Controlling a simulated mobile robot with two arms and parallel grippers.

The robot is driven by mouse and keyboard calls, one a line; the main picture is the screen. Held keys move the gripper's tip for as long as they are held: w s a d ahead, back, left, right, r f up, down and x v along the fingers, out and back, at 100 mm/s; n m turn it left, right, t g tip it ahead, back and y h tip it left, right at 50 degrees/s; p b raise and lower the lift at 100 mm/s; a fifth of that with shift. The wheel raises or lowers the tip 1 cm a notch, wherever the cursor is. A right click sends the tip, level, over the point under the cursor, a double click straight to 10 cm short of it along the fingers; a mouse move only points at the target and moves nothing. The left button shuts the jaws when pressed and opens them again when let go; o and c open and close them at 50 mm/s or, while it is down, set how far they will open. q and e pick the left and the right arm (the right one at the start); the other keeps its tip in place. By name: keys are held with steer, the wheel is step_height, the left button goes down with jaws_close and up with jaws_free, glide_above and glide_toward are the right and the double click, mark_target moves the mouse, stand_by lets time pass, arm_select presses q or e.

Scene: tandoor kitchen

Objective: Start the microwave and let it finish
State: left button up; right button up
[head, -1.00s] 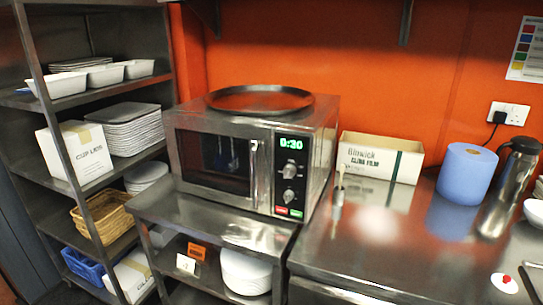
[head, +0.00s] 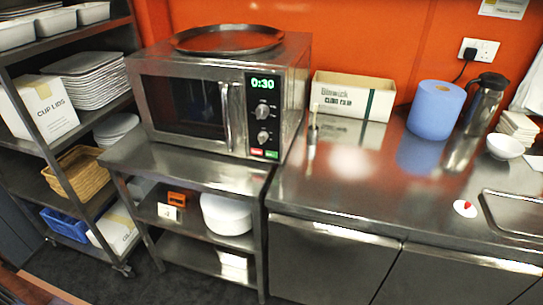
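The microwave (head: 185,108) stands on a steel shelf unit, left of centre in the head view. Its door is shut, with an upright handle (head: 229,118) on the door's right side. The green display (head: 263,83) reads 0:30. Two round knobs (head: 263,111) sit below it, and a red button (head: 257,151) and a green button (head: 271,154) are at the bottom of the panel. A dark round tray (head: 228,40) lies on top. Neither of my grippers is in view.
The steel counter (head: 350,190) to the right carries a cling film box (head: 340,98), a blue paper roll (head: 436,108), a flask (head: 484,103) and a white bowl (head: 505,146). A wheeled rack (head: 125,185) stands at left. Floor (head: 190,285) shows in front.

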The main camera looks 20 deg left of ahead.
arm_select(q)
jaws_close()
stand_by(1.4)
